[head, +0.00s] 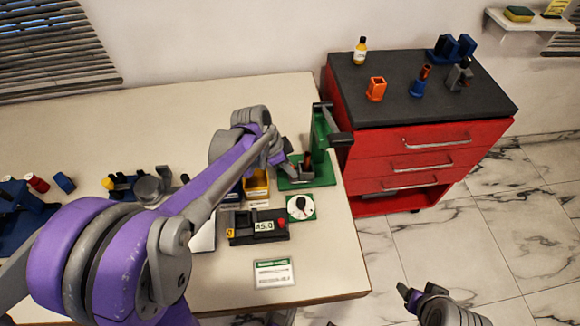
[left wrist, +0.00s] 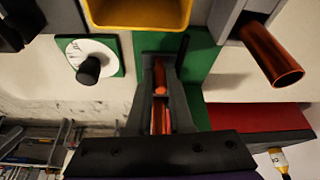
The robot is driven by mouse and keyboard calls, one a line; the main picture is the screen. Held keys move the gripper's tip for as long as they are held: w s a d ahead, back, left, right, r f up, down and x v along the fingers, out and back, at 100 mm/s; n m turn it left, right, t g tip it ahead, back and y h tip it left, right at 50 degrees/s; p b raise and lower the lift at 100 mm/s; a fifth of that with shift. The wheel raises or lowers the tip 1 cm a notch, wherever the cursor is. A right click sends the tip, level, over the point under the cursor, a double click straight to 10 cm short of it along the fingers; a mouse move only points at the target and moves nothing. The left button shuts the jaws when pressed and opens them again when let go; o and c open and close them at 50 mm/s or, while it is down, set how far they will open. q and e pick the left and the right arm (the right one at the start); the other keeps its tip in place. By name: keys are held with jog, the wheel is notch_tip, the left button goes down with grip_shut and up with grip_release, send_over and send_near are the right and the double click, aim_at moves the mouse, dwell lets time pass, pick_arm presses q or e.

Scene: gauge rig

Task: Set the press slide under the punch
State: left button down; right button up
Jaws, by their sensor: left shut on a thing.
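The green press (head: 322,135) stands at the table's right end, with a dark lever or head on its column and a green base. My left gripper (head: 294,171) is low at the left side of this base. In the left wrist view my left gripper (left wrist: 160,95) is shut on a narrow copper-red piece (left wrist: 159,72), which seems to be part of the press slide; the fingers hide much of it. A copper cylinder (left wrist: 275,58) juts from a grey block beside the fingers, apart from them; it may be the punch. Slide and punch alignment cannot be told.
A dial with a black knob (head: 301,207), a yellow bin (head: 256,185) and a black box reading 45.0 (head: 258,227) stand close by. A red cabinet (head: 430,150) stands beyond the table's right edge. My right gripper (head: 406,292) is over the floor.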

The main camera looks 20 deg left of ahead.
aim_at(307, 166)
pick_arm(q)
jog(key=w+d, duration=0.1)
jog(key=d, duration=0.1)
jog(key=w+d, duration=0.1)
jog(key=shift+w+d, duration=0.15)
jog(key=shift+d, duration=0.3)
jog(key=c, duration=1.1)
grip_release()
jog(key=shift+w, duration=0.1)
jog(key=shift+r, duration=0.15)
jog(key=p+v, duration=0.1)
jog(key=v, duration=0.9)
jog(key=shift+s+a+r, duration=0.2)
jog(key=shift+r, duration=0.05)
